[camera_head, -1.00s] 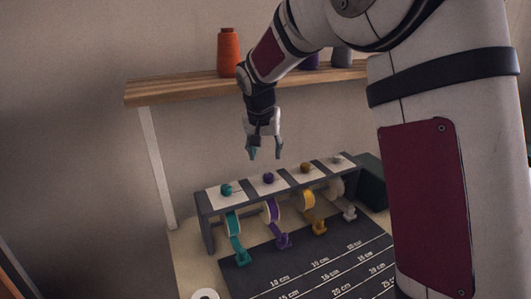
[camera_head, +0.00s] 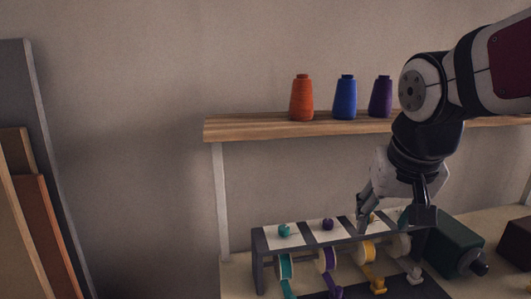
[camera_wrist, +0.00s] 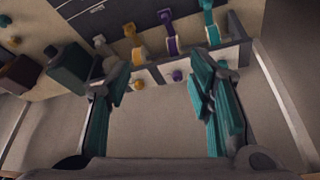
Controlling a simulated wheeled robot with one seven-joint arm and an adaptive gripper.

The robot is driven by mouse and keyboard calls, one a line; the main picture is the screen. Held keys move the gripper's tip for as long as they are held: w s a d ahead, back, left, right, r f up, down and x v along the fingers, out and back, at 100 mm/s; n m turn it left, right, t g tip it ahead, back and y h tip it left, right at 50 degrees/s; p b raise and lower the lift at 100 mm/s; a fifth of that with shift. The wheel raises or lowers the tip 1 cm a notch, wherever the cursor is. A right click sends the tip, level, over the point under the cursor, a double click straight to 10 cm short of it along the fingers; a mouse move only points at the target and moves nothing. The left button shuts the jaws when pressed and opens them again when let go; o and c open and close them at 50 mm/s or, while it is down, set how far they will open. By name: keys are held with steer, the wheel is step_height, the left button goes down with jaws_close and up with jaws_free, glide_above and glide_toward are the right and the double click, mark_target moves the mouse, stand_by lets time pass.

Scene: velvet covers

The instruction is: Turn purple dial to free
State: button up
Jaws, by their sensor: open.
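The purple dial (camera_head: 327,224) is a small round knob on a white label plate on top of the ribbon rack (camera_head: 259,262). In the wrist view the purple dial (camera_wrist: 177,75) lies beyond the fingertips, between the two fingers and nearer the right one. My gripper (camera_head: 392,220) is open and empty. In the head view it is right of the purple dial, over the rack's right part. The wrist view shows both teal-padded fingers of my gripper (camera_wrist: 160,85) spread wide. The purple ribbon spool (camera_head: 327,259) hangs below its dial. The plate markings are unreadable.
The teal dial (camera_head: 284,230) is left of the purple one. The yellow dial (camera_wrist: 139,84) is on its other side. A dark green box (camera_head: 450,245) stands at the rack's right end. A wooden shelf (camera_head: 260,128) with thread cones (camera_head: 345,98) runs above and behind.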

steer(key=s+f+n, duration=0.2)
steer(key=s+f, duration=0.1)
steer(key=s, duration=1.1)
steer(key=shift+a+y, duration=0.2)
steer(key=shift+y, duration=0.2)
